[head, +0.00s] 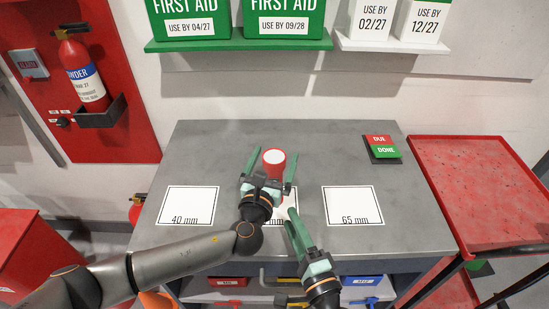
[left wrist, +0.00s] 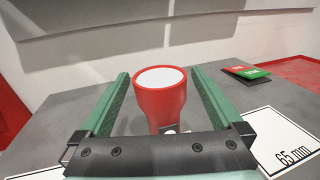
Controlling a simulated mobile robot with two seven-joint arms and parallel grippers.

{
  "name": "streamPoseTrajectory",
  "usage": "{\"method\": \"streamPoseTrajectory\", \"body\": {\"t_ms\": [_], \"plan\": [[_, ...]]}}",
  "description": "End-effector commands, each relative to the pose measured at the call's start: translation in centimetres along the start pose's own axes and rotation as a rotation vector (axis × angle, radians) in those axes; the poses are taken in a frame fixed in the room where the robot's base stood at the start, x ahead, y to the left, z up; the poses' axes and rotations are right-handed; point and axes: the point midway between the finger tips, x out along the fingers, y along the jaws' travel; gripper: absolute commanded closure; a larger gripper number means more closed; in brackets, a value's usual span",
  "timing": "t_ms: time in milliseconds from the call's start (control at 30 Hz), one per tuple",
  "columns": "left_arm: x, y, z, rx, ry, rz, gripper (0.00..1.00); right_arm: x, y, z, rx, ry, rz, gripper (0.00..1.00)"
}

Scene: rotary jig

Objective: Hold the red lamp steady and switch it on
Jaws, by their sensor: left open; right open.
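The red lamp (head: 274,158) stands upright near the middle of the grey table, with a round white top. It also shows in the left wrist view (left wrist: 160,103), between the two green fingers. My left gripper (head: 269,165) is open, with one finger on each side of the lamp and visible gaps to it in the left wrist view. The lamp's lower part is partly hidden by my left gripper. My right gripper (head: 297,226) is lower in the head view, in front of the lamp and to its right, apart from it.
White cards marked 40 mm (head: 187,204) and 65 mm (head: 352,204) lie left and right on the table (head: 215,145). A red and green DUE/DONE block (head: 382,148) lies at the back right. A green shelf (head: 240,43) hangs above. A red cart (head: 480,190) stands right.

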Motion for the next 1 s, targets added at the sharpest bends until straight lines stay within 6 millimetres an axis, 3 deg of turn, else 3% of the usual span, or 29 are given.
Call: {"method": "streamPoseTrajectory", "body": {"t_ms": [233, 1000], "plan": [[0.04, -0.03, 0.01, 0.000, 0.000, 0.000, 0.00, 0.00, 0.00, 0.00, 0.000, 0.000, 0.000, 0.50], [0.01, 0.00, 0.00, 0.000, 0.000, 0.000, 0.87, 0.00, 0.00, 0.00, 0.000, 0.000, 0.000, 0.50]]}}
